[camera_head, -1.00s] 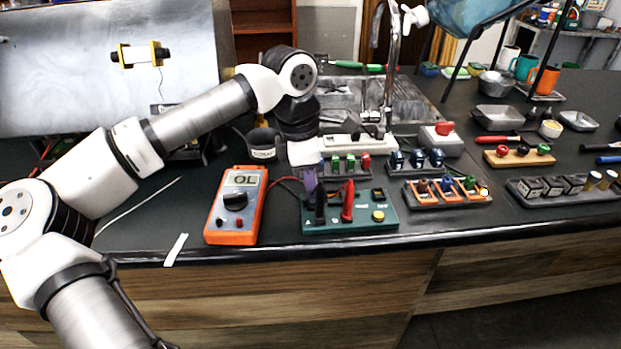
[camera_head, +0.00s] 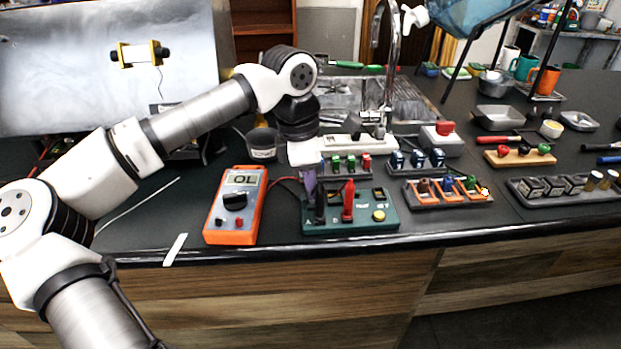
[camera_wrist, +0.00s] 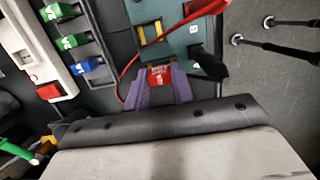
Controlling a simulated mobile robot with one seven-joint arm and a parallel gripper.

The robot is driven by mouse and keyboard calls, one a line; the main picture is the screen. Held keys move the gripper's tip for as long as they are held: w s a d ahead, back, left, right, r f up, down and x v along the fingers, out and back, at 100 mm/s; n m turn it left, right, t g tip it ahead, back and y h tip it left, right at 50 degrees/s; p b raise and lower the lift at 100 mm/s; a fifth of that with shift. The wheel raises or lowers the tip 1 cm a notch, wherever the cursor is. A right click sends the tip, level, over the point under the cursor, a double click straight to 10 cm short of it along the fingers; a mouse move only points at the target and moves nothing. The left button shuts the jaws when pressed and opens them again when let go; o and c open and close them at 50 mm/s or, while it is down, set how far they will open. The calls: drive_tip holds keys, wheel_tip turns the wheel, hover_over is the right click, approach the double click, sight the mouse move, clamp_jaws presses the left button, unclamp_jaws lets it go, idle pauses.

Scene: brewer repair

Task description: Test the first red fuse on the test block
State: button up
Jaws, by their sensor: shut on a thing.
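My gripper (camera_wrist: 160,88) has purple fingers closed on a red fuse (camera_wrist: 160,75), seen in the wrist view. In the head view my gripper (camera_head: 309,184) is at the back left of the teal test block (camera_head: 350,226), and the fuse is hidden there. The wrist view shows the fuse beside the block's edge, near two yellow strips (camera_wrist: 151,32). I cannot tell its height over the block. A black probe (camera_head: 320,205) and a red probe (camera_head: 348,202) stand on the block. The orange multimeter (camera_head: 236,208) reads OL.
Behind the block is a fuse rack (camera_head: 345,173) with green, blue and red fuses. A white power strip (camera_head: 345,143) lies behind it. Trays with blue parts (camera_head: 418,164) and orange-framed parts (camera_head: 448,196) stand to the right. A red lead runs close to my gripper.

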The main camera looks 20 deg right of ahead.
drive_tip(key=shift+f+b, duration=0.65)
drive_tip(key=shift+b, duration=0.2)
idle(1.1)
drive_tip(key=shift+r, duration=0.15)
idle(2.1)
drive_tip(key=shift+r+p, duration=1.6)
drive_tip(key=shift+r, duration=0.8)
